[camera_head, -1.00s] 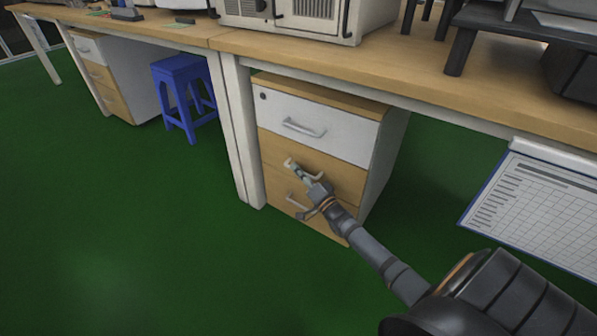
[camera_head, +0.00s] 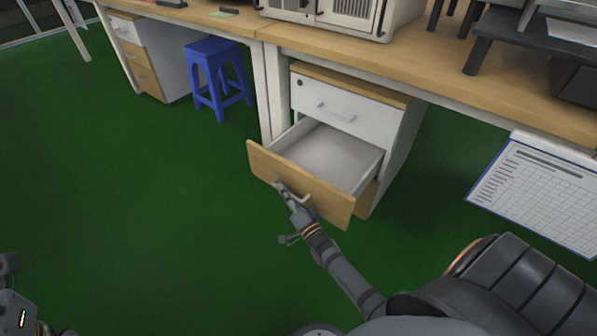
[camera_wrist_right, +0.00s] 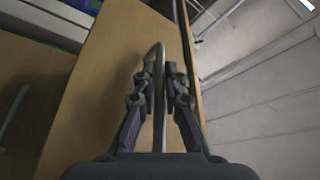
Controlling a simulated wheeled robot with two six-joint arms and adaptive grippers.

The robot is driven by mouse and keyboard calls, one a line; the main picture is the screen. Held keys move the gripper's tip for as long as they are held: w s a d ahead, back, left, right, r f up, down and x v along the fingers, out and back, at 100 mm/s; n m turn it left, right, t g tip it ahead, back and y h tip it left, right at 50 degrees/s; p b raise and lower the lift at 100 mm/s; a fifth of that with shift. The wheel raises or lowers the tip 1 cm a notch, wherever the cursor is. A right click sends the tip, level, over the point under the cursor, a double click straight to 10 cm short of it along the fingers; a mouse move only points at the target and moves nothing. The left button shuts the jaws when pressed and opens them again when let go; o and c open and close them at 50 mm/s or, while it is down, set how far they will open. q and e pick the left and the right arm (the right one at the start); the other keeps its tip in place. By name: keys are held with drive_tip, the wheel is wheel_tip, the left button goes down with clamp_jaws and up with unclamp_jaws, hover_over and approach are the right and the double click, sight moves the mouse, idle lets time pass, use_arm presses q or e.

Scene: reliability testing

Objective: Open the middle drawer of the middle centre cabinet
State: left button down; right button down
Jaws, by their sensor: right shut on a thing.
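The middle centre cabinet (camera_head: 408,135) stands under the desk, with a white top drawer (camera_head: 360,115) that is shut. Its wood-fronted middle drawer (camera_head: 335,202) is pulled well out, and its pale inside looks empty. My right gripper (camera_head: 283,188) is at the front of this drawer, shut on its handle. In the right wrist view the thin handle (camera_wrist_right: 159,105) runs between the two fingers. The bottom drawer is mostly hidden behind the open one. Part of my left arm shows at the lower left corner; its jaws are not clear.
A blue stool (camera_head: 215,75) stands left of the cabinet, beyond a white desk leg (camera_head: 270,95). Another cabinet (camera_head: 140,65) is further left. A printed sheet (camera_head: 540,190) hangs from the desk edge at right. The green floor (camera_head: 130,210) before the drawer is clear.

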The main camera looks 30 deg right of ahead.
drive_tip(key=s+a+p, duration=0.1)
drive_tip(key=s+a, duration=0.1)
drive_tip(key=a, duration=0.4)
drive_tip(key=shift+s, duration=0.25)
drive_tip(key=shift+d, duration=0.1)
drive_tip(key=c, duration=1.4)
unclamp_jaws()
drive_tip(key=v, duration=1.2)
